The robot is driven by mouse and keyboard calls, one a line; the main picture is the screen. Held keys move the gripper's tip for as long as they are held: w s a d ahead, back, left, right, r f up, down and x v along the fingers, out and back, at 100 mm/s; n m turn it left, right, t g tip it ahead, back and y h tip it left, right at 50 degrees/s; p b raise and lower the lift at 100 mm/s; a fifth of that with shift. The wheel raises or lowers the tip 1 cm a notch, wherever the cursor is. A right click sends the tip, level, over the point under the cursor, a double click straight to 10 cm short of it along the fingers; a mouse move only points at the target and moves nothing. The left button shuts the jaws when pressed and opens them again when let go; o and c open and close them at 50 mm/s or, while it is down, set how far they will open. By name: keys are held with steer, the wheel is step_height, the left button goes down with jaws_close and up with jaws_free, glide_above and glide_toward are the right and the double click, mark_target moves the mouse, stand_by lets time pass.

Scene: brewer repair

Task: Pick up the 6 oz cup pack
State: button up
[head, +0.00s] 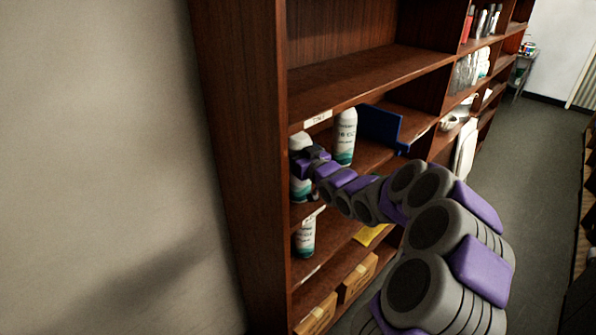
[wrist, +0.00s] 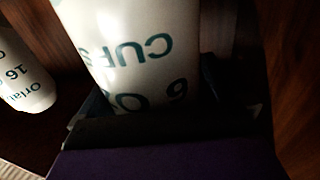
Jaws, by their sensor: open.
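The 6 oz cup pack (head: 299,143) is a white cylinder with teal print, standing at the left end of the middle shelf in the head view. In the wrist view the pack (wrist: 135,50) fills the centre, with "CUPS" and "6 O" showing upside down. My gripper (head: 311,161) is open in front of the pack and hides part of it. In the wrist view the dark jaws sit at the pack, one toward each side. I cannot tell whether they touch it.
A similar pack (head: 344,137) stands to the right; the wrist view shows a "16" pack (wrist: 25,78) at the left. The bookcase side panel (head: 238,150) is close on the left. A blue object (head: 380,127) sits farther right. Another pack (head: 305,237) stands one shelf below.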

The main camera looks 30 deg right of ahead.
steer(key=shift+d, duration=0.5)
steer(key=shift+c, duration=1.3)
steer(key=shift+a, duration=0.3)
steer(key=c, duration=0.6)
steer(key=shift+d, duration=0.15)
steer(key=c, duration=0.7)
steer(key=shift+r, duration=0.15)
